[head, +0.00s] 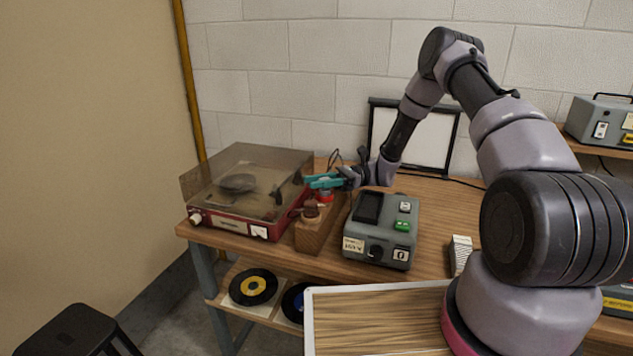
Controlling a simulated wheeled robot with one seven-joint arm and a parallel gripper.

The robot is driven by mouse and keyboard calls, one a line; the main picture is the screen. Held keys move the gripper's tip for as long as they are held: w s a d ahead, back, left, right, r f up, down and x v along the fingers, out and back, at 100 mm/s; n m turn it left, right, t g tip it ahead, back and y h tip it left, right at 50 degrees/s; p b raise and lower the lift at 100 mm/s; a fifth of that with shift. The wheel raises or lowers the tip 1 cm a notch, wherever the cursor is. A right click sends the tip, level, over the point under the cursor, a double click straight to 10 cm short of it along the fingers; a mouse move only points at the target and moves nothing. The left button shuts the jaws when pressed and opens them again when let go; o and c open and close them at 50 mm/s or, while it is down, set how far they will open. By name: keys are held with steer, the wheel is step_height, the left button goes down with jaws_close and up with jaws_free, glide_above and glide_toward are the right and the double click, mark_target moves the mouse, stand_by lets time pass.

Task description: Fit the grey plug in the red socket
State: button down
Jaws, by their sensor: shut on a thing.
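My gripper (322,182), with teal fingers, is above the wooden block (314,236) between the record player and the grey device. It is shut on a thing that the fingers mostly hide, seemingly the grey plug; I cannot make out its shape. The red socket (325,198) shows as a small red part on the block, just below the fingers. Whether the held thing touches the socket or is inside it cannot be told at this size. A brown knob-like part (311,209) stands on the block in front of the red part.
A red record player (230,225) with a smoky lid is close on the left. A grey device (383,242) with a green button is close on the right. A dark frame (452,140) and thin cables are behind. Bare tabletop (440,205) lies right of the device.

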steer(key=shift+f, duration=0.25)
steer(key=shift+r, duration=0.4)
steer(key=shift+r, duration=0.35)
steer(key=shift+f, duration=0.75)
stand_by(0.9)
steer(key=shift+r, duration=0.2)
steer(key=shift+r, duration=0.35)
steer(key=shift+r, duration=0.25)
steer(key=shift+f, duration=0.8)
stand_by(0.7)
